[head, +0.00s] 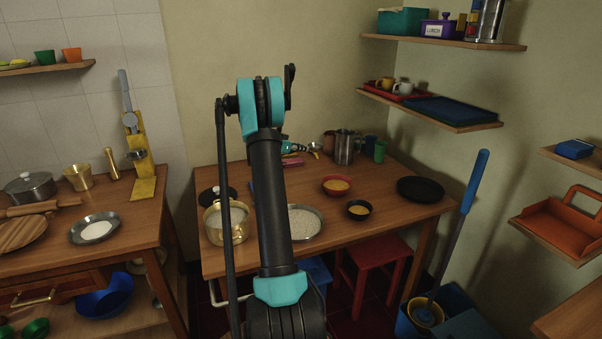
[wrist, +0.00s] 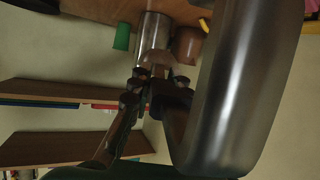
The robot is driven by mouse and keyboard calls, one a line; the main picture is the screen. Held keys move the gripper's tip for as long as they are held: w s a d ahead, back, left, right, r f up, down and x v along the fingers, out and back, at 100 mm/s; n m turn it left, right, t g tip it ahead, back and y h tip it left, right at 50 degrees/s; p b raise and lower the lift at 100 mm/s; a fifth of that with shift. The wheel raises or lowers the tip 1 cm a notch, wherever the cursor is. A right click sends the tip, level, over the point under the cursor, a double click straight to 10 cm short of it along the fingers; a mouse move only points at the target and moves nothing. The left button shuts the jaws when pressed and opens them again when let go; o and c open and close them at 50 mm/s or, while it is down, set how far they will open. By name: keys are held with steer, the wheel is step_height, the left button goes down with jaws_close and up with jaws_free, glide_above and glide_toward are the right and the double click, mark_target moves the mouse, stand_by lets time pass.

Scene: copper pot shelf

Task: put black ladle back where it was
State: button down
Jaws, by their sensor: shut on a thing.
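My gripper (wrist: 154,84) shows in the wrist view with its fingers closed in. A large dark grey, glossy, rounded body fills the right of that view beside the fingers; it looks like the black ladle (wrist: 238,90) very close to the camera, but its full shape and handle do not show. In the head view my gripper (head: 288,146) is mostly hidden behind my arm, above the back of the middle table. The ladle cannot be made out there. A steel canister (head: 344,147) stands just right of my gripper; it also shows beyond the fingers in the wrist view (wrist: 151,35).
A green cup (head: 380,150) and a brown mug (head: 329,143) stand near the canister. The wooden table (head: 375,212) also bears a red bowl (head: 336,187), a black bowl (head: 359,210), a black plate (head: 420,189) and a brass pot (head: 226,224). Wall shelves (head: 430,110) hang at right.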

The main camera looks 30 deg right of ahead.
step_height(320, 180, down, 12)
steer(key=shift+r, duration=0.15)
stand_by(0.3)
steer(key=c, duration=1.4)
jaws_free()
steer(key=shift+c, duration=0.2)
steer(key=shift+a, duration=0.1)
steer(key=v, duration=1.2)
